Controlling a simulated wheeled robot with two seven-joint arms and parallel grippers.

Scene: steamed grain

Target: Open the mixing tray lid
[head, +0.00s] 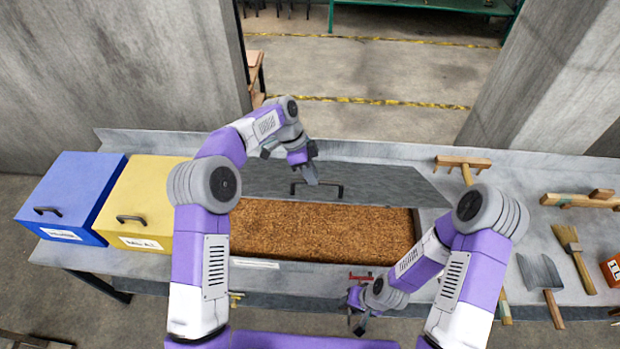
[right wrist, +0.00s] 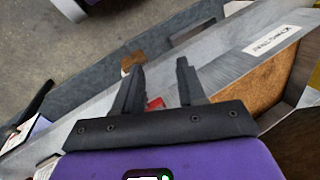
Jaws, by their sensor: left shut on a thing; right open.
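The mixing tray (head: 320,265) is a long grey trough filled with brown grain (head: 320,230). Its grey lid (head: 385,183) is at the back of the tray, and the grain is exposed in front of it. A dark bar handle (head: 337,190) is on the lid. My left gripper (head: 311,178) is at this handle and shut on it, partly covering it. My right gripper (head: 357,318) is open and empty at the front edge of the bench. Its two fingers (right wrist: 156,75) are spread in the right wrist view, where grain (right wrist: 250,98) shows to the right.
A blue box (head: 70,190) and a yellow box (head: 145,200) stand left of the tray. Wooden tools (head: 463,163), a brush (head: 575,255) and a scraper (head: 541,275) lie on the right. A small red object (head: 361,276) is near my right gripper.

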